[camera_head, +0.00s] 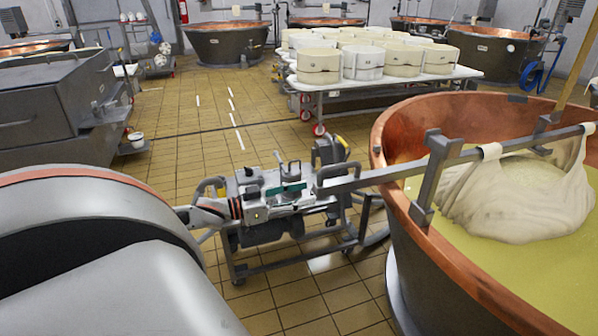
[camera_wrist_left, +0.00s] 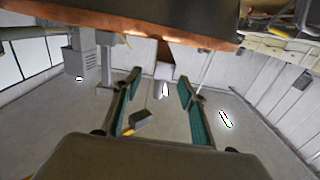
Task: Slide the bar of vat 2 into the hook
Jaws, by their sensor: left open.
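The grey bar (camera_head: 365,179) runs from the left across the copper rim of the vat (camera_head: 398,152) and over the yellow liquid. A pale cloth bundle (camera_head: 515,195) hangs from it. The upright hook (camera_head: 431,178) stands on the near rim where the bar crosses; whether the bar is inside or beside it, I cannot tell. My left gripper (camera_head: 308,193) is open close to the bar's outer left end. In the left wrist view its green-padded fingers (camera_wrist_left: 160,80) stand apart, with a grey piece, possibly the bar's end, between or beyond them. My right gripper is not in view.
A wheeled machine on a frame (camera_head: 262,235) stands behind my left gripper. A white table (camera_head: 400,80) with several round cheese moulds stands further back. More vats (camera_head: 228,43) line the back wall. Tiled floor (camera_head: 175,110) is open at centre left.

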